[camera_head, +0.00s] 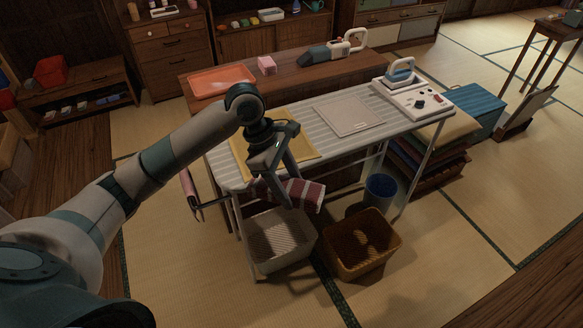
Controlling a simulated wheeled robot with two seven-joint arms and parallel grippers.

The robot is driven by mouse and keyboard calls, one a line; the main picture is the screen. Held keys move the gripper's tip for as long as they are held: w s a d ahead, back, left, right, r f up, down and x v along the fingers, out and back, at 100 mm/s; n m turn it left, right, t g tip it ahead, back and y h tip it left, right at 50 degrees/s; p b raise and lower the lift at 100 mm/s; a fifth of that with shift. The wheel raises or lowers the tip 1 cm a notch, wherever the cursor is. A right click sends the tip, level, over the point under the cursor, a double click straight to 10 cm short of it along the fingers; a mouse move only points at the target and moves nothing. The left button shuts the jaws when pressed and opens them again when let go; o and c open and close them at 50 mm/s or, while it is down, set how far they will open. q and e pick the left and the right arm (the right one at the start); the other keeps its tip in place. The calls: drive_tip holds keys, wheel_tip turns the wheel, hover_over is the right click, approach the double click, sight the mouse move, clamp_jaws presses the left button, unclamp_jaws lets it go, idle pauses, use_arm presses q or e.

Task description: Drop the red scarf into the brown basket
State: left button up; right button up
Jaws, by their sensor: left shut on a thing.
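The red scarf (306,194), patterned in red and white, hangs at the near edge of the ironing table. My left gripper (287,190) reaches down over that edge and is shut on the scarf, and its fingers hide part of the cloth. The brown basket (382,262) stands on the floor to the right of and below the scarf. It holds a small light-coloured thing that I cannot make out. The scarf is outside the basket, above and nearer the white basket.
A white basket (278,262) stands left of the brown one, and a blue bin (381,187) stands behind it. The striped ironing table (300,118) carries a yellow cloth (303,148) and an iron (399,73). The tatami right of the brown basket is clear.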

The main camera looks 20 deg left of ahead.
use_arm(q)
drive_tip(key=s+f+m+g+y, duration=0.2)
drive_tip(key=s+m, duration=0.3)
drive_tip(key=m, duration=0.4)
drive_tip(key=s+d+f+m+g+y, duration=0.1)
drive_tip(key=s+f+m, duration=0.4)
drive_tip(key=m, duration=0.5)
drive_tip(key=shift+s+f+g+y, duration=0.25)
drive_tip(key=shift+s+g+y, duration=0.55)
drive_tip(key=shift+g, duration=0.2)
drive_tip(key=shift+a, duration=0.1)
